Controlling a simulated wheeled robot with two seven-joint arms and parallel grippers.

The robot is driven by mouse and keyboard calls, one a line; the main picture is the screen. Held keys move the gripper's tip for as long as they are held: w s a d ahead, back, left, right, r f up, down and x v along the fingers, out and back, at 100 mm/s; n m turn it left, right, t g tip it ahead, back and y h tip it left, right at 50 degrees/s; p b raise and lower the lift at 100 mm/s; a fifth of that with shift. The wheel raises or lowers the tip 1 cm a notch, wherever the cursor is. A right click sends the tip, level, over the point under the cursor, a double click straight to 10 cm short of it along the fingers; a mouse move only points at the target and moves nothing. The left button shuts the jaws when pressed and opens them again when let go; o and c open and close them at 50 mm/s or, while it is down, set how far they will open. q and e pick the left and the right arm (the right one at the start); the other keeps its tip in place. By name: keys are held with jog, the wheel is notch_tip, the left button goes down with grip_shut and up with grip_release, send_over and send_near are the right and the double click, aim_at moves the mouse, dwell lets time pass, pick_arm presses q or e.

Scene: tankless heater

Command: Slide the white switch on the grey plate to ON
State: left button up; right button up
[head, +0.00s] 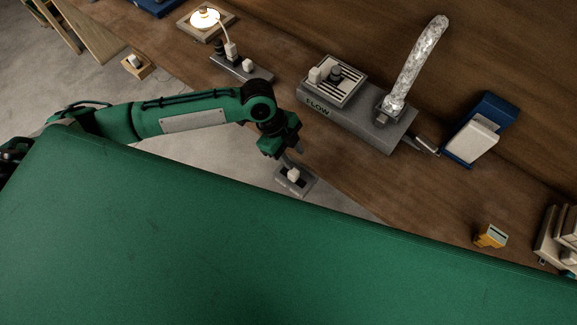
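The grey plate (309,183) lies at the near edge of the wooden bench, right of the picture's middle. It has a dark slot with a small white switch (293,175) standing in it. ON and OFF marks are too small to read. My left gripper (287,157) points down just above and behind the switch. Its fingertips come close to the switch in the picture, but I cannot tell whether they touch it. The fingers are small and dark, so their opening is unclear. My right gripper is not in view.
A grey unit marked FLOW (345,115) with a silvery hose (418,60) stands behind the plate. A grey strip with knobs (241,67) is to the left. A blue and white block (477,135) and a yellow meter (490,236) are to the right.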

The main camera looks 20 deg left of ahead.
pick_arm(q)
send_near(294, 175)
notch_tip(294, 175, up, 3)
jog(key=w+a, duration=0.2)
jog(key=w, duration=0.1)
jog(key=shift+m+g+y, duration=0.3)
jog(key=shift+m+g, duration=0.1)
jog(key=p+x, duration=0.1)
jog(key=x, duration=0.3)
jog(key=p+x, duration=0.1)
jog(key=x, duration=0.3)
jog(key=a+p+x, duration=0.1)
jog(key=x, duration=0.3)
jog(key=shift+a+f+p, duration=0.1)
jog(key=shift+f+p, duration=0.15)
jog(key=shift+p, duration=0.05)
jog(key=shift+s+f, duration=0.15)
jog(key=shift+f, duration=0.4)
